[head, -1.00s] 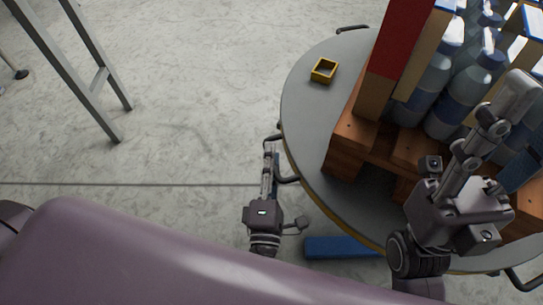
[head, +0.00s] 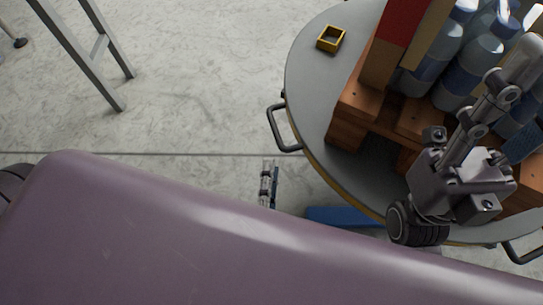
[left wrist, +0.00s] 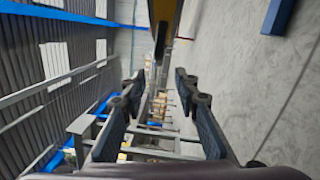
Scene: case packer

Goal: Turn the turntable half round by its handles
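The turntable (head: 310,95) is a grey round disc with a yellow edge, at the right of the head view. A dark bar handle (head: 283,130) stands out from its left rim, with nothing on it. Another handle (head: 520,250) shows at the lower right rim. My left gripper (head: 269,168) is below the left handle and apart from it, partly hidden by my mauve body. In the left wrist view its fingers (left wrist: 159,95) are spread with nothing between them. My right gripper (head: 510,110) is over the right part of the turntable, its fingers seemingly apart and empty.
On the turntable are a wooden pallet (head: 350,107) with blue-labelled bottles (head: 470,75) and red and tan panels, and a small yellow square ring (head: 331,38). A blue bar (head: 345,215) lies by the lower rim. A grey metal frame (head: 85,60) stands left; floor between is clear.

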